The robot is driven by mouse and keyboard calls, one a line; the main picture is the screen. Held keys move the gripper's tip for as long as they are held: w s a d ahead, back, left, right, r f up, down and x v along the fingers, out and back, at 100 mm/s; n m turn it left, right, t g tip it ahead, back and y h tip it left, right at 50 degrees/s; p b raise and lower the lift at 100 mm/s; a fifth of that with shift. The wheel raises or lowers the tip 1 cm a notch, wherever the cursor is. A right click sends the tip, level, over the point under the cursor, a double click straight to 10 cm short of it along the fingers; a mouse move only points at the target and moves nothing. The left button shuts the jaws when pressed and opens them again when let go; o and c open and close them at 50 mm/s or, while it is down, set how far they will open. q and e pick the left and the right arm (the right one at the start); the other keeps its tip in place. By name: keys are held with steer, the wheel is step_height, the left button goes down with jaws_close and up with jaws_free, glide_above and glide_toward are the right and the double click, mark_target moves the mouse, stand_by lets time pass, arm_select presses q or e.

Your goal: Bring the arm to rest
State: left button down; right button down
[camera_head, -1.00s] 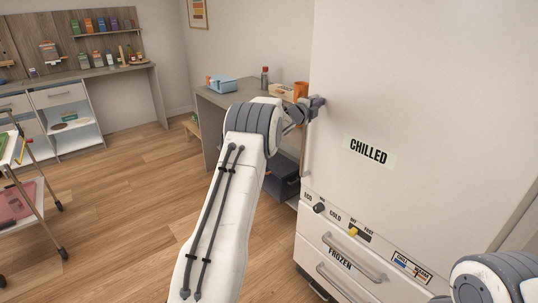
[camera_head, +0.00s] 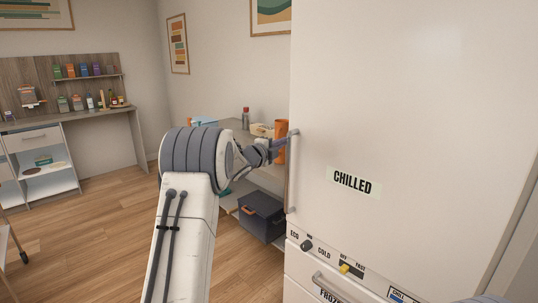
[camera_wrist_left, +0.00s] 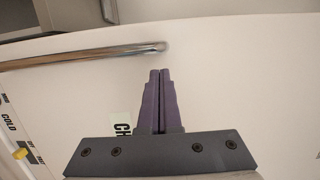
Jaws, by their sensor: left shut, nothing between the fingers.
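My left arm reaches in from the left to the edge of the white fridge's upper door (camera_head: 410,100), which carries a CHILLED label (camera_head: 354,182). My left gripper (camera_head: 290,138) is at the top end of the door's long vertical handle (camera_head: 292,178). In the left wrist view its two purple fingers (camera_wrist_left: 158,74) are pressed together with nothing between them. The metal handle (camera_wrist_left: 90,56) ends just beyond the fingertips there; I cannot tell whether they touch. My right gripper is out of view.
Below the door are knobs (camera_head: 306,245) and a drawer handle (camera_head: 330,287). A desk with a bottle (camera_head: 245,118) and an orange cylinder (camera_head: 281,140) stands behind the gripper, a dark box (camera_head: 261,215) beneath. Wooden floor (camera_head: 105,235) is open at left.

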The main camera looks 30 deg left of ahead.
arm_select(q)
steer(key=s+a, duration=0.1)
steer(key=s, duration=0.3)
steer(key=s+d+n+g+y+p, duration=0.15)
steer(key=d+n, duration=0.25)
steer(key=d, duration=0.7)
steer(key=s+d+f+n+g+p, duration=0.1)
steer(key=s+d+f+n+g, duration=0.15)
steer(key=s+d, duration=0.4)
steer(key=s+d+f+n+g+p, duration=0.1)
steer(key=s+d+f+n+g, duration=0.15)
steer(key=s+d, duration=0.4)
steer(key=s+d+f+n+g+p, duration=0.1)
steer(key=s+d+f+g, duration=0.1)
steer(key=s, duration=0.9)
steer(key=s+d+f+n+g+p, duration=0.1)
steer(key=s+g, duration=0.4)
steer(key=s, duration=0.7)
steer(key=s+d+f+n+g, duration=0.1)
steer(key=s+d+f+g, duration=0.2)
steer(key=s, duration=0.8)
steer(key=shift+s+d+g+p, duration=0.2)
steer(key=shift+d+g+p, duration=0.2)
steer(key=shift+d+g, duration=0.25)
steer(key=shift+d, duration=0.1)
